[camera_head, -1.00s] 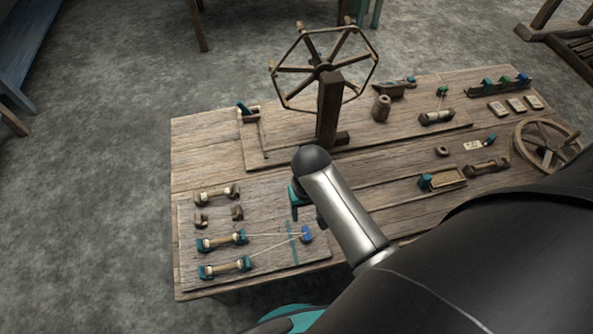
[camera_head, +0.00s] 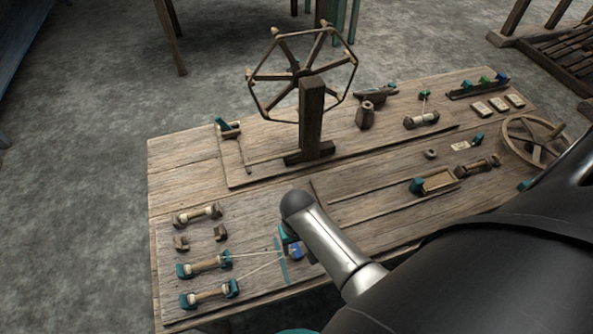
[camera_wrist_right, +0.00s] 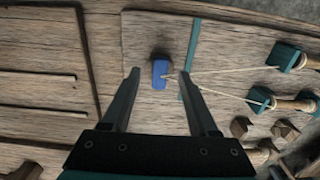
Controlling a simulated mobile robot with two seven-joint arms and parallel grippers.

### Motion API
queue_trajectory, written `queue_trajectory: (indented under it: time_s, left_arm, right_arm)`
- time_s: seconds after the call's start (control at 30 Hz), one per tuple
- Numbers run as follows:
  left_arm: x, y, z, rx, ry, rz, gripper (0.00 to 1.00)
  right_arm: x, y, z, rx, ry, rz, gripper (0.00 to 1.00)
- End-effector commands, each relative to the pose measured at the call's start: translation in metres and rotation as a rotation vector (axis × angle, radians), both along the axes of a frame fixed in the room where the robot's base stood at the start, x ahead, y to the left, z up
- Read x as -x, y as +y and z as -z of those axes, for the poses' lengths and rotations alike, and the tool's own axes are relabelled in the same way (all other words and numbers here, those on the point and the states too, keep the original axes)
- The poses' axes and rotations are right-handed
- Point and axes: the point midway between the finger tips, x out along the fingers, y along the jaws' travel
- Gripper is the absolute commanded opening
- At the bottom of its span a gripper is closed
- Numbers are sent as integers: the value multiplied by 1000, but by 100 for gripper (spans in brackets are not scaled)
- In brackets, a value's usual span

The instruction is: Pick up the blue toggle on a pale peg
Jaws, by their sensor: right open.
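The blue toggle (camera_wrist_right: 160,74) lies on the wooden board, with two pale cords running from it toward two spools. In the head view the toggle (camera_head: 296,251) shows beside my right wrist, partly hidden. My right gripper (camera_wrist_right: 163,84) is open, and in the wrist view the toggle appears between its two fingertips, nearer the left one. I cannot tell the height of the fingers above it. In the head view the fingers are mostly hidden by my arm. I cannot make out a pale peg under the toggle. My left gripper is not in view.
A teal strip (camera_wrist_right: 190,60) crosses the board close to the right finger. Two teal-ended spools (camera_head: 205,263) (camera_head: 210,294) hold the cords. A wheel on a post (camera_head: 311,115) stands behind. A small wooden tray (camera_head: 440,181) is to the right.

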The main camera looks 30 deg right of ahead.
Motion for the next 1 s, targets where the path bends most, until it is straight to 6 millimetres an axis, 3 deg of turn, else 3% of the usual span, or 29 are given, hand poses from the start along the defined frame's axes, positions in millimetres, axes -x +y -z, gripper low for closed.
queue_trajectory:
  time_s: [0.13,0.43,0.9,1.0]
  left_arm:
    - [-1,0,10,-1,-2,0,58]
    - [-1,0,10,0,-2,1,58]
    - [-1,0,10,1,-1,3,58]
    - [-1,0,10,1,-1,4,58]
  right_arm:
    - [0,0,17,0,0,0,60]
    - [0,0,17,0,-1,0,59]
    - [0,0,17,0,0,0,6]
    - [0,0,17,0,0,0,0]
